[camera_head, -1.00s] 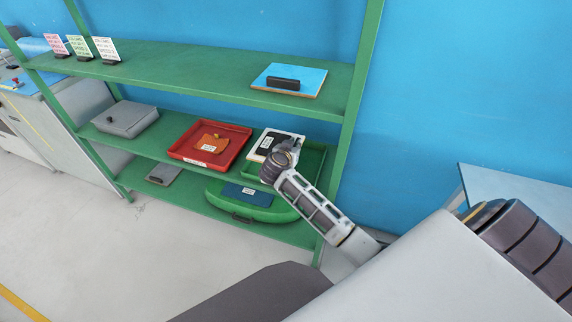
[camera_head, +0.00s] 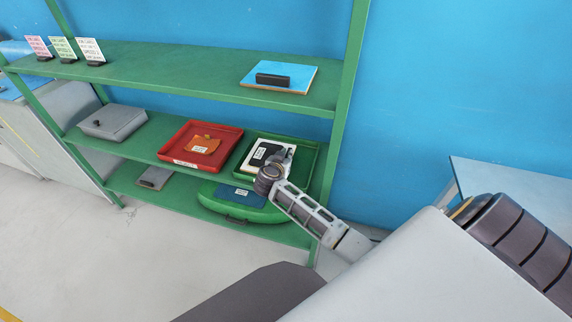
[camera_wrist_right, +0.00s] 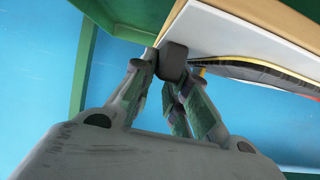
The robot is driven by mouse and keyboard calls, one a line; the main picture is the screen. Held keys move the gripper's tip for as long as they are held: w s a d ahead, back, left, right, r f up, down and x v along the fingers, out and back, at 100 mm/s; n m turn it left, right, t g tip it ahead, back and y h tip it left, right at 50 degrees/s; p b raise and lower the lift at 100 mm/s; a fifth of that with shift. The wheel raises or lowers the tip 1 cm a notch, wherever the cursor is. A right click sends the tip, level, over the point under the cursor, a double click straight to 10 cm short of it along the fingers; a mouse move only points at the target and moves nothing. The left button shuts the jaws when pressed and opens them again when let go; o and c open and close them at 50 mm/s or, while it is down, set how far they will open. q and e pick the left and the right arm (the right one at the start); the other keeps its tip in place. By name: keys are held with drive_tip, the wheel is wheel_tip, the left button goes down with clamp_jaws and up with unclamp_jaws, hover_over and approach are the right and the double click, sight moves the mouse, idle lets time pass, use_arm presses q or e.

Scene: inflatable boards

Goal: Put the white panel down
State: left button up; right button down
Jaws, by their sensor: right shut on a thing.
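The white panel (camera_head: 284,160), with a black area and a small label, is over the green tray (camera_head: 312,160) on the middle shelf. It overlaps the tray's left part; I cannot tell whether it touches the floor of the tray. My right gripper (camera_head: 272,170) reaches in from the lower right and covers the panel's front part. In the right wrist view, the gripper (camera_wrist_right: 165,75) is shut on a dark handle (camera_wrist_right: 173,60) at the edge of the white panel (camera_wrist_right: 225,35). My left gripper is not in view.
A red tray (camera_head: 222,158) with an orange piece stands left of the green tray. A grey box (camera_head: 113,122) is farther left. The upper shelf (camera_head: 190,75) holds a blue board (camera_head: 290,68). A green rounded case (camera_head: 240,211) sits below. A green shelf post (camera_head: 345,100) stands close right.

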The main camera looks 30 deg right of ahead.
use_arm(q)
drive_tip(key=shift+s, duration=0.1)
use_arm(e)
drive_tip(key=shift+f, duration=0.5)
wheel_tip(320, 180, down, 2)
drive_tip(key=shift+f+b, duration=0.2)
drive_tip(key=shift+b, duration=0.3)
drive_tip(key=shift+f, duration=0.15)
drive_tip(key=c, duration=1.6)
unclamp_jaws()
drive_tip(key=shift+f, duration=0.1)
drive_tip(key=shift+o, duration=0.9)
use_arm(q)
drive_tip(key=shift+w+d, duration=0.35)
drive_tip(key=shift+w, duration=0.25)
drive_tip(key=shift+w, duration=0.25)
